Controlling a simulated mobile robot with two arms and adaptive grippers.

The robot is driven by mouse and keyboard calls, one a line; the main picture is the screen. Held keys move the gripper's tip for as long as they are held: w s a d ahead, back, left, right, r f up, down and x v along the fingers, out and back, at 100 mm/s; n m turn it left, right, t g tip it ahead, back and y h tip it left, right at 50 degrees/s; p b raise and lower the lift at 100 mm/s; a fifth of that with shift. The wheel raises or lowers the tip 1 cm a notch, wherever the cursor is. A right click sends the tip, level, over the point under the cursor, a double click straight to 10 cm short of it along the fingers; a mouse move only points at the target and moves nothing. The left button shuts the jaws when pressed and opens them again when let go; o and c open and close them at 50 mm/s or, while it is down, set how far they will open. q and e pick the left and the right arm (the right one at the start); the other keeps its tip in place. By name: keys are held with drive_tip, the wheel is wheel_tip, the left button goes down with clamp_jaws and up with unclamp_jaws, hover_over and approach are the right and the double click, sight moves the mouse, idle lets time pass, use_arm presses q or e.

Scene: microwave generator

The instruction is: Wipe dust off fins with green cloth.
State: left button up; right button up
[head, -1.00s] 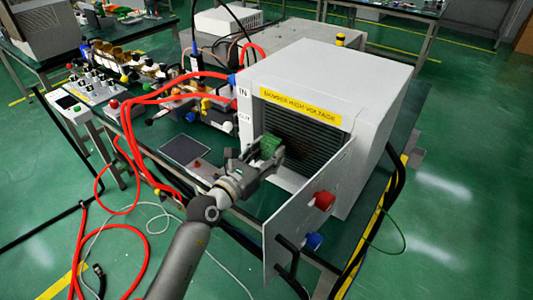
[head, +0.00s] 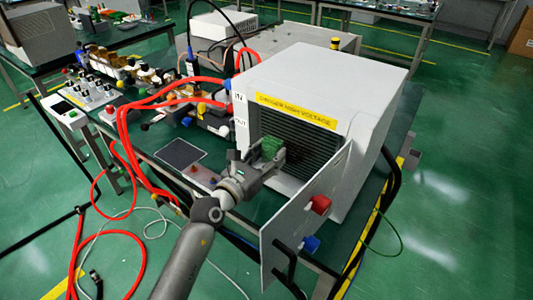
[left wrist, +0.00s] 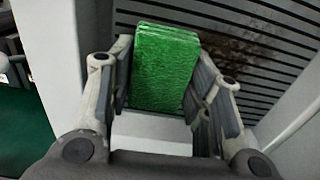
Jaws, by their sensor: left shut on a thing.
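My left gripper (head: 268,158) is shut on the green cloth (head: 271,148), a folded block, and holds it in front of the fins (head: 300,140) of the white cabinet. The cloth (left wrist: 165,65) also shows in the left wrist view between both fingers of the left gripper (left wrist: 160,95). In that view the dark slatted fins (left wrist: 275,45) lie behind the cloth, with a brown dust patch (left wrist: 237,48) to its upper right. I cannot tell whether the cloth touches the fins. My right gripper is not in view.
The cabinet's open door panel (head: 305,220), with a red and a blue connector, stands to the right of my left gripper. Red hoses (head: 125,120) run at the left. A dark flat pad (head: 180,153) lies on the table left of the gripper.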

sight(300, 153)
use_arm(q)
drive_tip(key=shift+s+d+r+p, duration=0.1)
drive_tip(key=shift+s+d+p, duration=1.1)
drive_tip(key=shift+d, duration=0.25)
drive_tip(key=shift+s+d+p, duration=0.35)
drive_tip(key=shift+d+p, duration=0.2)
drive_tip(key=shift+d, duration=0.1)
drive_tip(key=shift+s+d+p, duration=0.6)
drive_tip(key=shift+s+d, duration=0.15)
drive_tip(key=shift+d, duration=0.3)
drive_tip(key=shift+s+d+p, duration=0.5)
drive_tip(key=shift+d+p, duration=0.05)
drive_tip(key=shift+d, duration=0.15)
drive_tip(key=shift+s+d+p, duration=0.45)
drive_tip(key=shift+s+d, duration=0.2)
drive_tip(key=shift+d, duration=0.25)
drive_tip(key=shift+r+p, duration=0.95)
drive_tip(key=shift+p, duration=0.1)
drive_tip(key=shift+w+a+f, duration=0.15)
drive_tip(key=shift+w+a, duration=0.05)
drive_tip(key=shift+a, duration=0.1)
drive_tip(key=shift+w+a+b, duration=0.2)
drive_tip(key=shift+w+a, duration=0.35)
drive_tip(key=shift+a, duration=0.2)
drive_tip(key=shift+w+a+b, duration=0.15)
drive_tip(key=shift+w+a, duration=0.4)
drive_tip(key=shift+a, duration=0.15)
